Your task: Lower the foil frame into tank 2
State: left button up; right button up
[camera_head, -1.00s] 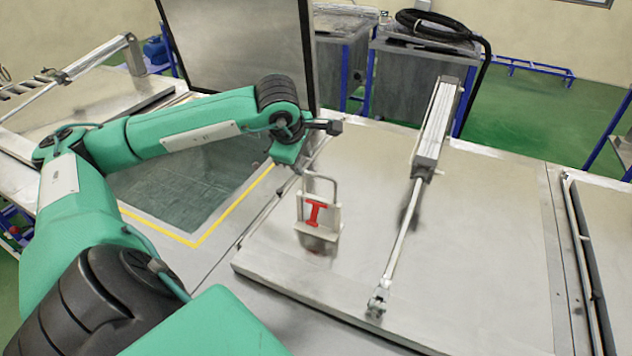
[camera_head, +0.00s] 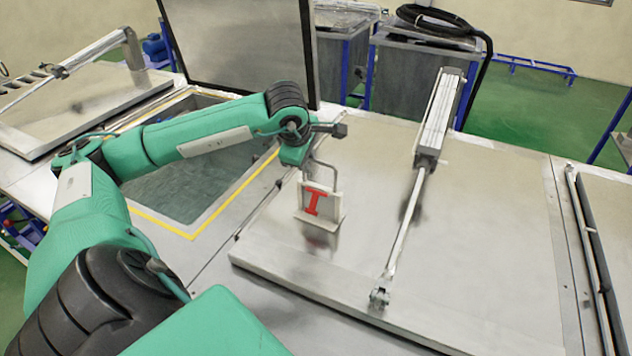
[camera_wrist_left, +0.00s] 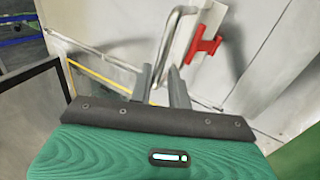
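The foil frame (camera_head: 333,204) is a pale plate with a red I-shaped mark and a bent metal handle. It stands upright on a closed metal lid. My left gripper (camera_head: 302,166) is at the top of its handle. In the left wrist view, the handle of the foil frame (camera_wrist_left: 190,33) passes between the two fingers of my left gripper (camera_wrist_left: 160,84), which look apart. An open tank (camera_head: 185,185) with a yellow border lies left of the frame; I cannot read a tank number. My right gripper is not in view.
The closed lid (camera_head: 480,260) carries a pneumatic cylinder (camera_head: 437,115) and rod right of the frame. A raised lid (camera_head: 240,45) stands behind the open tank. Another closed lid (camera_head: 70,110) is at left. My left arm reaches over the open tank.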

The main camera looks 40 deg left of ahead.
pick_arm(q)
grip_shut()
jog(key=shift+r, duration=0.1)
jog(key=shift+r+p, duration=0.6)
jog(key=shift+r, duration=0.85)
